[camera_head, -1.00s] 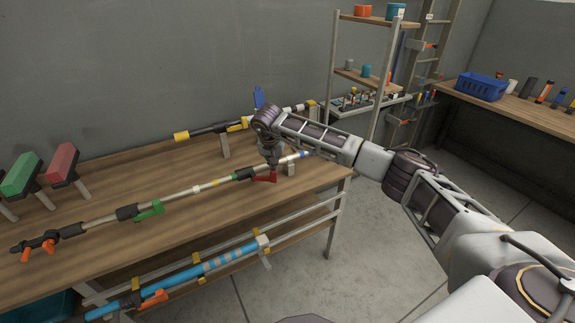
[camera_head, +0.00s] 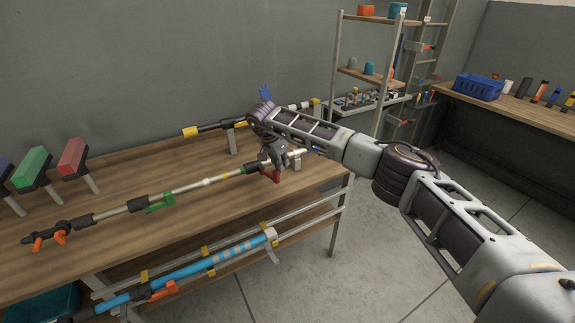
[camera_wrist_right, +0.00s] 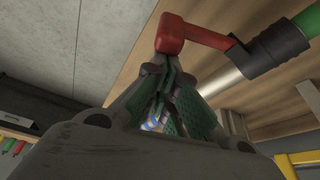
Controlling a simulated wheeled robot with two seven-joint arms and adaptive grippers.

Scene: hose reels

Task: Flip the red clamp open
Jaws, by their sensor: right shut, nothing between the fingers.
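The red clamp (camera_head: 271,176) is on the long pole (camera_head: 205,182) that lies along the front of the workbench. In the right wrist view its red lever (camera_wrist_right: 203,35) sticks out sideways from a black collar (camera_wrist_right: 279,48), with the knobbed end close above my fingertips. My right gripper (camera_head: 274,160) is over the pole beside the clamp. In the wrist view its green-padded fingers (camera_wrist_right: 172,85) are together, with nothing held between them. I cannot tell whether they touch the lever. The gripper partly covers the pole. My left gripper is not in view.
A green clamp (camera_head: 160,202) is on the same pole, further left. A second pole (camera_head: 205,129) lies behind, and a blue pole (camera_head: 205,268) hangs below the bench front. Red and green blocks (camera_head: 72,157) stand at the left. A shelf rack (camera_head: 362,78) stands behind.

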